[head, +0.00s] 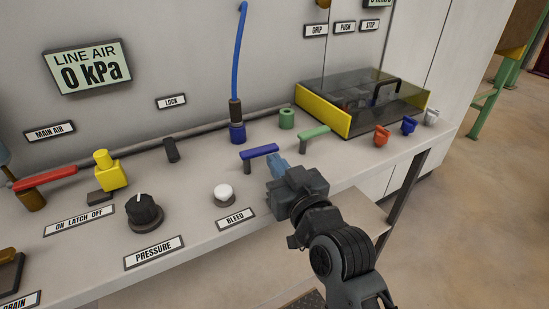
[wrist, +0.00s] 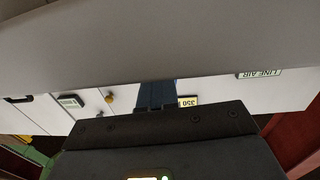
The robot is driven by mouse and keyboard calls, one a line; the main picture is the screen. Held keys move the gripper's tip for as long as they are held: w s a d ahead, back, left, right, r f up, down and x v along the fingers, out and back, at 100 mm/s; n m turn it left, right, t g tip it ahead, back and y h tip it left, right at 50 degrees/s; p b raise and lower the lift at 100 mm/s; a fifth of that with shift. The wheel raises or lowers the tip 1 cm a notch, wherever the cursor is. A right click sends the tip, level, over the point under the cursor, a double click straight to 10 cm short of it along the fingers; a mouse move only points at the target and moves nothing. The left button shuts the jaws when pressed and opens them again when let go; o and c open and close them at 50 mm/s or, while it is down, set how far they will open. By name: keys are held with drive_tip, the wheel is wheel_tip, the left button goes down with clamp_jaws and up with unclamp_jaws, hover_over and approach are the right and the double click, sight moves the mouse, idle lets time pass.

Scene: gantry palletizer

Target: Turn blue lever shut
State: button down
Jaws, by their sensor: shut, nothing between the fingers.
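The blue lever (head: 259,152) is a flat bar on a short post on the grey bench, in the middle of the head view. It points to the right and slightly away, beside the blue fitting with the hose. My gripper (head: 277,162) is shut and empty, with its blue fingertips close to the lever's right end. I cannot tell whether they touch it. In the wrist view the shut fingers (wrist: 155,97) show in front of a pale surface, and the lever cannot be made out there.
A green lever (head: 313,132) stands just right of the blue one. A yellow-sided box with a dark clear cover (head: 365,92) is behind it. A white BLEED button (head: 224,192) and a black PRESSURE knob (head: 144,210) are to the left. A blue hose (head: 238,55) rises behind the lever.

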drive_tip(key=shift+w+a, duration=0.3)
drive_tip(key=shift+w, duration=0.3)
drive_tip(key=shift+w, duration=0.1)
drive_tip(key=shift+w+f+b, duration=0.1)
drive_tip(key=shift+w+b, duration=0.15)
drive_tip(key=shift+b, duration=0.15)
drive_tip(key=shift+w+a, duration=0.1)
drive_tip(key=shift+w, duration=0.1)
drive_tip(key=shift+r, duration=0.3)
drive_tip(key=shift+f, duration=0.1)
